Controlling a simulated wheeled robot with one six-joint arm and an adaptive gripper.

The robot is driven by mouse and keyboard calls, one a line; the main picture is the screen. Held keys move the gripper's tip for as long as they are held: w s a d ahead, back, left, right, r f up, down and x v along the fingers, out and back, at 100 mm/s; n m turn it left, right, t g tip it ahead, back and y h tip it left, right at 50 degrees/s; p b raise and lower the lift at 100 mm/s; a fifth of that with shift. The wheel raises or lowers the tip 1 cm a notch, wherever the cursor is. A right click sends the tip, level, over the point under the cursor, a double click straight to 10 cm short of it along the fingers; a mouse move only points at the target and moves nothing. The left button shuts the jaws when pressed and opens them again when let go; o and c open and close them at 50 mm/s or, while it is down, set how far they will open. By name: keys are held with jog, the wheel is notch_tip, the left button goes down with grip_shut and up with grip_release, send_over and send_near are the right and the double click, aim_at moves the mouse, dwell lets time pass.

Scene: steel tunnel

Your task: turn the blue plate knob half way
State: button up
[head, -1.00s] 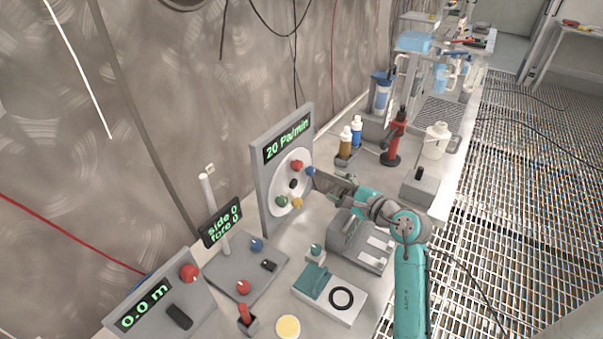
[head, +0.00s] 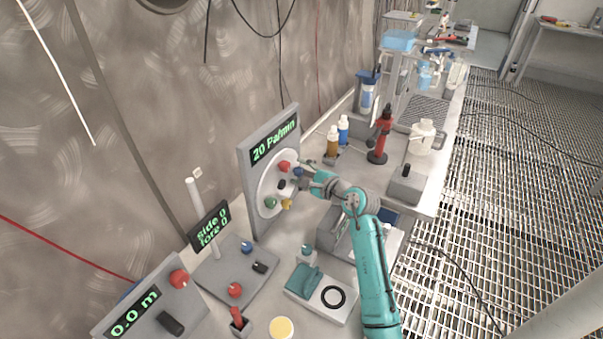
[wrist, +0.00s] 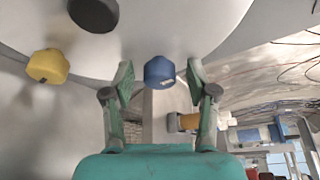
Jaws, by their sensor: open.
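The blue knob (wrist: 159,72) sits on the edge of the round white plate (wrist: 180,30). In the wrist view it lies between the two open fingers of my gripper (wrist: 161,85), with a gap on both sides. A small light mark shows on its lower right. In the head view the blue knob (head: 298,171) is partly hidden by my gripper (head: 303,176), which reaches it from the right. The plate stands upright on a grey panel (head: 248,185) whose display reads 20 Pa/min.
A yellow knob (wrist: 47,66) and a black centre knob (wrist: 94,12) are left of the fingers in the wrist view. Red (head: 284,167) and green (head: 270,202) knobs share the plate. Brown (head: 333,145) and blue (head: 343,130) bottles stand behind my gripper.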

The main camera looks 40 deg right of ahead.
grip_shut()
dwell(0.4)
jog(key=m+g+y, duration=0.1)
jog(key=m, duration=0.2)
jog(key=shift+g+y, duration=0.3)
jog(key=m+g+y, duration=0.1)
jog(key=m+y, duration=0.1)
jog(key=m, duration=0.2)
jog(key=m+y, duration=0.2)
jog(key=m, duration=0.1)
jog(key=shift+g, duration=0.4)
jog(key=shift+m+y, duration=1.2)
jog(key=shift+m, duration=0.4)
